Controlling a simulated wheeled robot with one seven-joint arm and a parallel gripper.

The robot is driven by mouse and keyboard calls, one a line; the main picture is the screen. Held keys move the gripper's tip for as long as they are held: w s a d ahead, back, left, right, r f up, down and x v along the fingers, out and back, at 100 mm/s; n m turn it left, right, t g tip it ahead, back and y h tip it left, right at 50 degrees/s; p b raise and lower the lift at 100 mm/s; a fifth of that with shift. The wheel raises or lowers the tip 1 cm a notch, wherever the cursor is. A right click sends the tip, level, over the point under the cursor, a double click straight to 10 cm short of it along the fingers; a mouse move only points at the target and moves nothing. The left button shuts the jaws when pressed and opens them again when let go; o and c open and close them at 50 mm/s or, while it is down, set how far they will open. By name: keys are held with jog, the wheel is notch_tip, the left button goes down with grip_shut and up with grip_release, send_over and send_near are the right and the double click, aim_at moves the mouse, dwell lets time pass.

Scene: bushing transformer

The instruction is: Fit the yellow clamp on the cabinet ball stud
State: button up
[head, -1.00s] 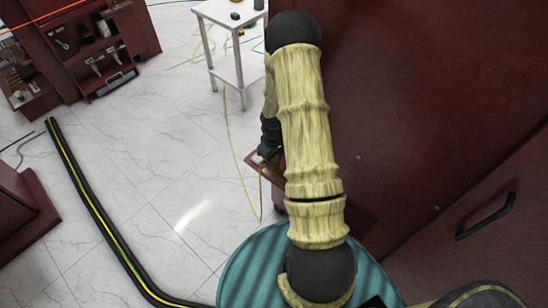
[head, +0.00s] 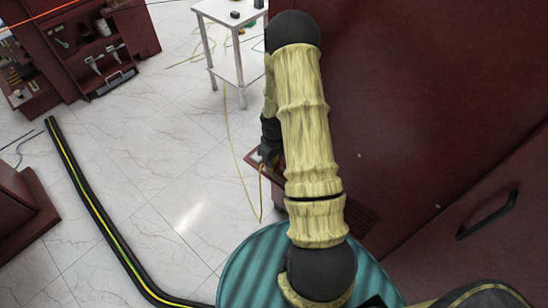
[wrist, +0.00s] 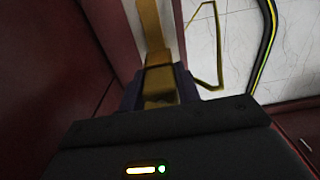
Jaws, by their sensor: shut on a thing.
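My gripper (wrist: 159,82) is shut on the yellow clamp (wrist: 159,97), whose body sits between the two dark fingers in the wrist view. A yellow strip (wrist: 151,25) runs on from it toward the top of that view. In the head view my gripper (head: 267,152) is small and partly hidden behind my arm, close to the dark red cabinet (head: 430,90). A thin yellow cable (head: 261,195) hangs below it. The ball stud cannot be made out in either view.
A dark red cabinet wall (wrist: 45,80) fills the left of the wrist view. A white table (head: 228,20) stands behind my gripper. A black and yellow floor cable cover (head: 92,205) runs along the left. The tiled floor between is mostly clear.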

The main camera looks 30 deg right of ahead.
jog(key=shift+f, duration=0.2)
jog(key=o, duration=1.1)
jog(key=shift+c, duration=0.2)
notch_tip(320, 180, up, 17)
jog(key=p, duration=0.1)
jog(key=shift+r, duration=0.2)
jog(key=s+a+r+m+t+p, duration=0.1)
jog(key=s+a+r+p, duration=0.4)
jog(key=r, duration=0.5)
jog(key=s+a+r+m+t+p, duration=0.1)
jog(key=s+a+r+m+p, duration=0.2)
jog(key=s+a+r+p, duration=0.2)
jog(key=s+a+r, duration=0.2)
jog(key=a+r, duration=0.1)
jog(key=r, duration=0.1)
jog(key=shift+s+a+r+t, duration=0.2)
jog(key=shift+a+r+t, duration=0.1)
jog(key=shift+r, duration=0.05)
